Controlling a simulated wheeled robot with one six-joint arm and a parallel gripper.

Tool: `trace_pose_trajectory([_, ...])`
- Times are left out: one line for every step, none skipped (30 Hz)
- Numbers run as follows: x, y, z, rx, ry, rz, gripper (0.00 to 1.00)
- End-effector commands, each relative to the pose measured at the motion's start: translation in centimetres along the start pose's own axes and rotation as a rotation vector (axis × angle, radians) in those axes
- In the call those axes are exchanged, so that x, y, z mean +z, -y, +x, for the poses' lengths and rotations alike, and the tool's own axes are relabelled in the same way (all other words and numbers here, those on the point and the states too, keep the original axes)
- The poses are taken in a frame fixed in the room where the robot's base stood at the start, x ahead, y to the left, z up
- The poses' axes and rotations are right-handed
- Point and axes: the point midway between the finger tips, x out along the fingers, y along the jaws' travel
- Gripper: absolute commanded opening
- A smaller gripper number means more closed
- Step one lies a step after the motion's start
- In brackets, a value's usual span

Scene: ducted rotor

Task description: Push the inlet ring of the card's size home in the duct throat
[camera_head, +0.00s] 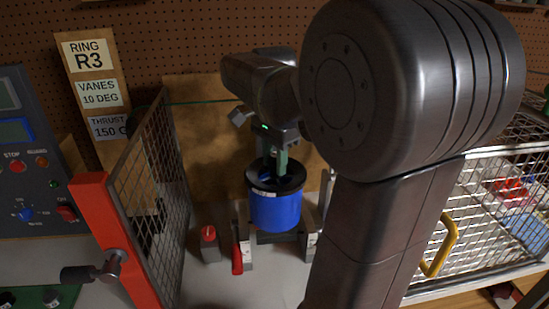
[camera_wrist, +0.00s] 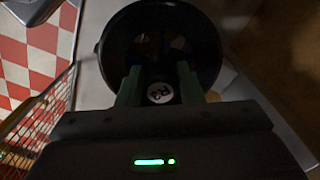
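The card (camera_head: 88,57) on the board at left reads "RING R3", with "VANES 10 DEG" and "THRUST 150 G" below it. The blue duct (camera_head: 275,212) stands upright on the bench and has a small white label near its top. A black inlet ring (camera_head: 291,183) sits at the duct's mouth; I cannot tell how deep it is seated. My gripper (camera_head: 275,165) points down over it, green fingers at the ring's middle. In the wrist view the fingers (camera_wrist: 160,88) stand on either side of a round white "R3" mark on the ring (camera_wrist: 207,45) and appear closed on its hub.
A red-framed mesh guard (camera_head: 152,190) stands left of the duct. Red-handled clamps (camera_head: 237,258) flank the duct's base. A wire basket with a yellow handle (camera_head: 441,245) is at right, and a control panel (camera_head: 28,150) is at far left. My arm hides the bench right of the duct.

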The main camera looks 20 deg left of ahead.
Motion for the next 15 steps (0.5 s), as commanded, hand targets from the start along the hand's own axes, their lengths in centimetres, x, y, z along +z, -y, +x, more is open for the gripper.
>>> trace_pose_trajectory([0.0,0.0,0.0,0.0,0.0,0.0,0.44])
trace_pose_trajectory([0.0,0.0,0.0,0.0,0.0,0.0,0.5])
trace_pose_trajectory([0.0,0.0,0.0,0.0,0.0,0.0,0.54])
trace_pose_trajectory([0.0,0.0,0.0,0.0,0.0,0.0,0.54])
trace_pose_trajectory([0.0,0.0,0.0,0.0,0.0,0.0,0.54])
trace_pose_trajectory([0.0,0.0,0.0,0.0,0.0,0.0,0.54])
trace_pose_trajectory([0.0,0.0,0.0,0.0,0.0,0.0,0.54])
trace_pose_trajectory([0.0,0.0,0.0,0.0,0.0,0.0,0.54])
trace_pose_trajectory([0.0,0.0,0.0,0.001,0.0,0.0,0.54])
trace_pose_trajectory([0.0,0.0,0.0,0.0,0.0,0.0,0.54])
trace_pose_trajectory([0.0,0.0,-0.1,0.0,0.0,0.0,0.54])
trace_pose_trajectory([0.0,0.0,-0.2,0.0,0.0,0.0,0.54])
trace_pose_trajectory([0.0,0.0,-0.3,0.0,0.0,0.0,0.54])
trace_pose_trajectory([0.0,0.0,-0.6,-0.001,0.0,0.0,0.54])
trace_pose_trajectory([0.0,0.1,-1.0,-0.002,-0.001,0.0,0.54])
